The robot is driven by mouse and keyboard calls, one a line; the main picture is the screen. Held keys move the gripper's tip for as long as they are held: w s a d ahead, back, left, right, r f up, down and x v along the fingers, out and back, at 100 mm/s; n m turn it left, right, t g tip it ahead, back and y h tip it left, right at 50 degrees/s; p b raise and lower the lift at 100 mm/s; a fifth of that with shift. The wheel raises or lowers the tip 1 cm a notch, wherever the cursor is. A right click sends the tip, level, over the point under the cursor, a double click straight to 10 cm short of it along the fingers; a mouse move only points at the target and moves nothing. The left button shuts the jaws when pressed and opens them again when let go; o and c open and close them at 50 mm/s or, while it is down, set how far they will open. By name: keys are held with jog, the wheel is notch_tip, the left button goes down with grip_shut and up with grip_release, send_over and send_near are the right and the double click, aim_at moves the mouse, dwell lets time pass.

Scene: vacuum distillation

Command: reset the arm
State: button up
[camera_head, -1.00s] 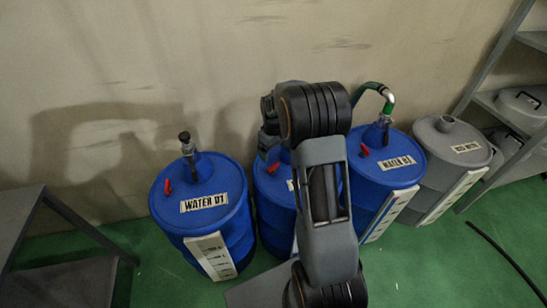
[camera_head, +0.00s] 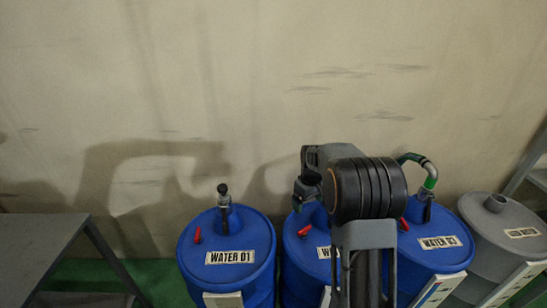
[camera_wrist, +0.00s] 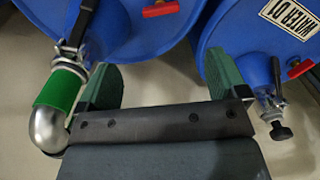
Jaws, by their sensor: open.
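My gripper shows in the wrist view (camera_wrist: 163,65) with its two green fingers spread wide apart and nothing between them. In that view it is near two blue drums, and I cannot tell whether it touches anything. A metal elbow with a green band (camera_wrist: 60,90) lies just left of the left finger, and a drum valve (camera_wrist: 275,115) lies right of the right finger. In the head view my arm stands in front of the middle blue drum (camera_head: 300,255) and hides much of it. The gripper's fingers are not clear there.
The left blue drum (camera_head: 245,245) reads WATER 01. The right blue drum (camera_head: 437,240) has a green hose (camera_head: 418,160) on top. A grey drum (camera_head: 510,235) stands at the far right, and a grey table (camera_head: 35,250) at the left. A bare wall is behind.

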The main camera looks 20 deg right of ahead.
jog(key=s+a+r+m+t+p, duration=0.1)
jog(key=s+a+r+p, duration=0.2)
jog(key=s+r+p, duration=0.2)
jog(key=s+a+r+m+t+p, duration=0.1)
jog(key=s+a+r+p, duration=0.3)
jog(key=s+r, duration=0.5)
jog(key=s+a+r+m+t+p, duration=0.1)
jog(key=s+a+r+p, duration=0.3)
jog(key=s+r+p, duration=0.2)
notch_tip(320, 180, up, 5)
jog(key=shift+s+f+m+t+p, duration=0.2)
jog(key=shift+s+m+t+p, duration=0.15)
jog(key=shift+s, duration=0.75)
jog(key=shift+c, duration=0.2)
